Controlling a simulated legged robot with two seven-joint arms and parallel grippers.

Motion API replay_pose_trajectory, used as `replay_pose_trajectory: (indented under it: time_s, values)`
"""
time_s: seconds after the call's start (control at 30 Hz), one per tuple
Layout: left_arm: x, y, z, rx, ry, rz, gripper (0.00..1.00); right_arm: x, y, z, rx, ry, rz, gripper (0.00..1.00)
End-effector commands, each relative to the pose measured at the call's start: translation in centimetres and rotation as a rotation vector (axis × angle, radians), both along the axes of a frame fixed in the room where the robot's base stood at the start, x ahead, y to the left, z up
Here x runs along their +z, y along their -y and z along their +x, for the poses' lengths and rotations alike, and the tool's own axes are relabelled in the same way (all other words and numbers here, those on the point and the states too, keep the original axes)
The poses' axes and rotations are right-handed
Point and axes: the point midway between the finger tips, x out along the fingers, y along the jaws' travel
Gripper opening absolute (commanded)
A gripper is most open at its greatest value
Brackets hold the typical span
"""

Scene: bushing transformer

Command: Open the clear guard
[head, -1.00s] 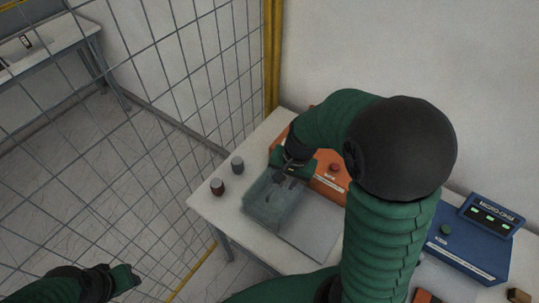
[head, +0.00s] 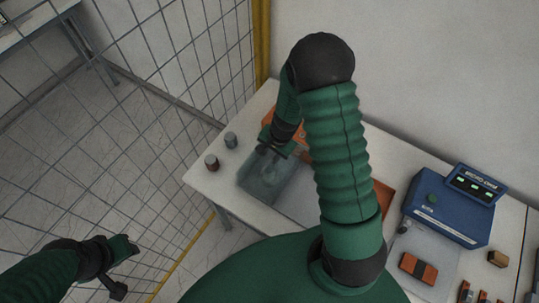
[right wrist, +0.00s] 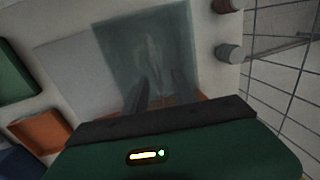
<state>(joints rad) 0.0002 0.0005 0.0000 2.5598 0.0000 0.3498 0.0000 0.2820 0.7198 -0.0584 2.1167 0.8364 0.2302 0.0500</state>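The clear guard (head: 262,188) is a see-through bluish box at the left front of the orange station (head: 298,120) on the white table. It appears closed; its hinge and edges are hard to make out. In the right wrist view the guard (right wrist: 150,48) lies ahead of the fingers. My right gripper (head: 272,151) is over the guard's back edge, its dark fingers apart with nothing seen between them. Whether they touch the guard I cannot tell. My left gripper (head: 132,248) hangs at the lower left, away from the table; its finger gap is unclear.
A blue meter box (head: 448,208) and an orange-black block (head: 418,268) are at the right. A wire mesh fence (head: 165,100) stands on the left.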

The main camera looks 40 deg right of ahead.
Motion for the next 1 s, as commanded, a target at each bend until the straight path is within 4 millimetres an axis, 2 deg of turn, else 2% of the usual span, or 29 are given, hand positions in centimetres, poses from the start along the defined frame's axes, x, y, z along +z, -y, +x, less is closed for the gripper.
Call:
replay_pose_trajectory:
  time_s: [0.1, 0.33, 0.6, 1.0]
  values:
    - [0.05, 0.02, 0.0, -0.001, 0.0, 0.0, 0.36, -0.64, -0.37, 0.08, -0.001, 0.001, -0.003, 0.33]
    - [0.04, 0.01, -0.01, 0.0, 0.0, 0.0, 0.36, -0.67, -0.92, 0.21, 0.003, 0.001, -0.007, 0.33]
    - [0.03, -0.01, -0.01, 0.0, 0.0, 0.0, 0.36, -0.77, -0.53, 0.26, 0.002, 0.0, -0.004, 0.0]
    - [0.04, 0.01, -0.01, 0.0, 0.0, 0.0, 0.36, -0.68, -0.24, 0.5, 0.0, 0.005, -0.01, 0.0]
